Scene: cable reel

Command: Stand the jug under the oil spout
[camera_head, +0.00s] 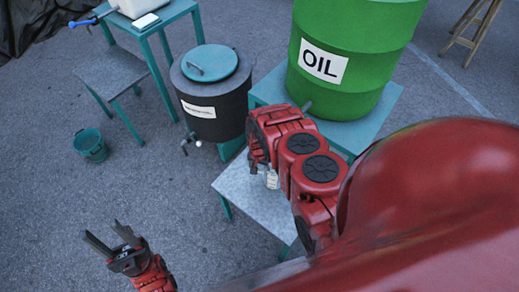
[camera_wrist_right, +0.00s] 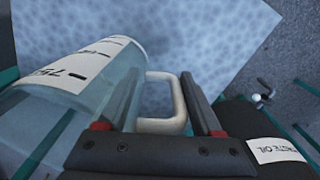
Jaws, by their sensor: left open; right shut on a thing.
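The jug is a clear vessel with a white marked label (camera_wrist_right: 85,68) and a pale handle (camera_wrist_right: 180,103), at the left of the right wrist view. My right gripper (camera_wrist_right: 160,82) is shut on the handle. In the head view my right arm hides most of the jug (camera_head: 271,179); a small part shows over the low grey table. Whether it touches the table cannot be told. The green oil drum (camera_head: 345,75) stands behind, and its spout (camera_head: 306,107) shows just beyond my right wrist. My left gripper (camera_head: 103,231) is open and empty above the floor.
The grey low table (camera_head: 240,186) stands before the drum's teal stand (camera_head: 268,90). A dark waste-oil drum (camera_head: 216,100) with a tap (camera_head: 190,142) is to its left. A teal bucket (camera_head: 91,146) and a grey stool (camera_head: 110,73) stand further left. Floor at lower left is clear.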

